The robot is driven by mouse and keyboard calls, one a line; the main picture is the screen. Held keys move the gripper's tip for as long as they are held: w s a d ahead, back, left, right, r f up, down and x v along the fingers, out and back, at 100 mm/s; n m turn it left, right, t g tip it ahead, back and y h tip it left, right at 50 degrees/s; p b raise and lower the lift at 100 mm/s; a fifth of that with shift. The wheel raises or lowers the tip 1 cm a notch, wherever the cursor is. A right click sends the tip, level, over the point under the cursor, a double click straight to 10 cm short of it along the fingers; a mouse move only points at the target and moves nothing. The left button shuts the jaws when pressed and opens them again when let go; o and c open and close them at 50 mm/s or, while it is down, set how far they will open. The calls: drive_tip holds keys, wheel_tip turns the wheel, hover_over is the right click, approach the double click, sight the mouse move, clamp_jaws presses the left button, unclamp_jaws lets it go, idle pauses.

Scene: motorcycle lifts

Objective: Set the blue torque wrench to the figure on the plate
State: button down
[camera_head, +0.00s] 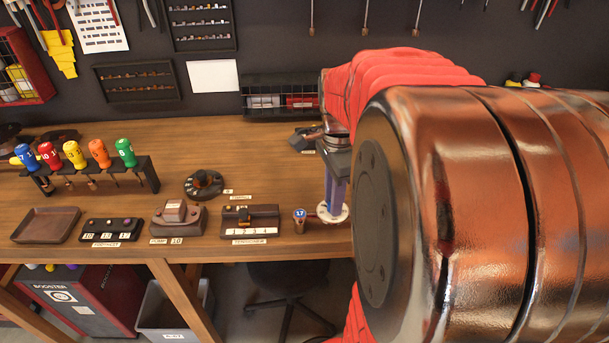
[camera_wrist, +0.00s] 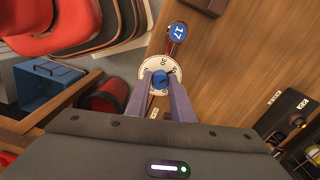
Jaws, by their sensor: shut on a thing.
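My gripper (camera_head: 332,209) points down at the bench's front edge in the head view. In the wrist view its two purple fingers (camera_wrist: 161,84) are shut on a blue knob (camera_wrist: 159,78). The knob is at the middle of a round white dial (camera_wrist: 147,67) with dark figures around its rim; the fingers hide part of the dial, and I cannot read its setting surely. The dial also shows below the fingers in the head view (camera_head: 332,219). Beside it is a blue round cap marked 17 (camera_head: 299,213), also in the wrist view (camera_wrist: 178,32). I cannot make out a wrench body.
A rack of coloured-handled tools (camera_head: 99,176) stands at the left of the bench. A brown tray (camera_head: 47,226), a socket block (camera_head: 111,229) and small labelled devices (camera_head: 250,217) line the front edge. A black round device (camera_head: 203,184) stands behind them. My arm hides the right side.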

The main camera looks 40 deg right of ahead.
drive_tip(key=c, duration=1.5)
unclamp_jaws()
drive_tip(key=shift+c, duration=0.2)
drive_tip(key=shift+r, duration=0.1)
wheel_tip(320, 180, up, 14)
drive_tip(key=shift+f, duration=0.25)
drive_tip(key=shift+w, duration=0.1)
